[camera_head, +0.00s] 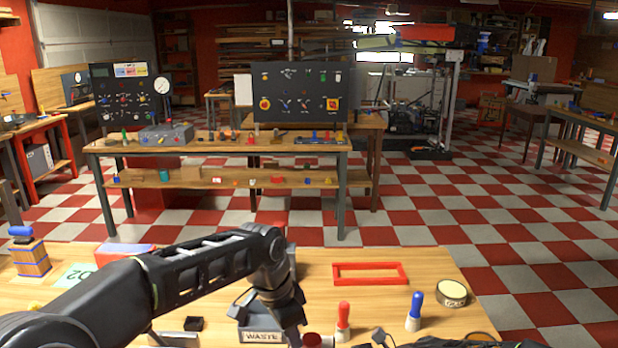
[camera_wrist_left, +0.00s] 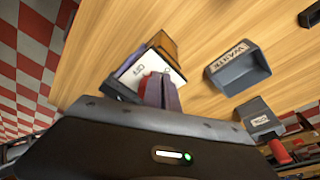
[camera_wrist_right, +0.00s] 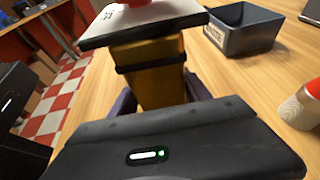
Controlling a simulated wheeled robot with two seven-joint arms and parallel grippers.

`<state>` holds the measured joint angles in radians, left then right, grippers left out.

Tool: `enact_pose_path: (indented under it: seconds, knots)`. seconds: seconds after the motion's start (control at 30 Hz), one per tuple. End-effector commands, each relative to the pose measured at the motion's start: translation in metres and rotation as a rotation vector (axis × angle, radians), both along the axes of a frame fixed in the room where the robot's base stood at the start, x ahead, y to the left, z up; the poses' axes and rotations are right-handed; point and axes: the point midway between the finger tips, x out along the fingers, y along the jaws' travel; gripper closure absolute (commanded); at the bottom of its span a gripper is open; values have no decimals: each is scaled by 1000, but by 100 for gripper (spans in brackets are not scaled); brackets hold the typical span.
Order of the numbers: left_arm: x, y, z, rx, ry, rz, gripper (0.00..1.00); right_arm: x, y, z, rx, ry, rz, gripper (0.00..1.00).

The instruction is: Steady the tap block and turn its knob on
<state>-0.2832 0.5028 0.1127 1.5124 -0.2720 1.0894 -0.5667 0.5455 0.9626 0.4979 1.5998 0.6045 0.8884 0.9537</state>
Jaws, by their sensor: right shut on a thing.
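The tap block is a yellow block with a white top plate and a red knob, seen in the right wrist view (camera_wrist_right: 150,65). My right gripper (camera_wrist_right: 165,100) is shut on the block's sides, below a dark band. In the left wrist view the white plate (camera_wrist_left: 143,68) carries OFF lettering. The red knob (camera_wrist_left: 154,88) shows there by the fingers of my left gripper (camera_wrist_left: 155,92); whether they press on it is unclear. In the head view my left gripper (camera_head: 290,325) points down beside the waste bin, and most of the block is hidden.
The grey WASTE bin (camera_head: 262,333) stands close to the block. A red-handled peg (camera_head: 342,322), a blue-handled peg (camera_head: 414,312), a red frame (camera_head: 368,265) and a round tin (camera_head: 452,293) lie to the right. A small black box (camera_head: 193,323) is near my left arm.

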Motion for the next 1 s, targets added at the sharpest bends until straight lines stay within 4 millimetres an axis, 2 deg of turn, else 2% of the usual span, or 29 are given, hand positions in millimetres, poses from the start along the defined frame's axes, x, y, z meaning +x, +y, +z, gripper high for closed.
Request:
enact_pose_path:
  seconds: [0.7, 0.87, 1.0]
  knots:
    - [-1, 7, 2, -1, -2, 0, 100, -1, 0, 0, 0, 1, 2, 80]
    - [-1, 7, 13, -2, -3, 0, 100, 0, 0, 0, 0, 0, 1, 80]
    - [-1, 6, 31, -2, -4, -1, 100, 0, 0, 0, 0, 0, 1, 80]
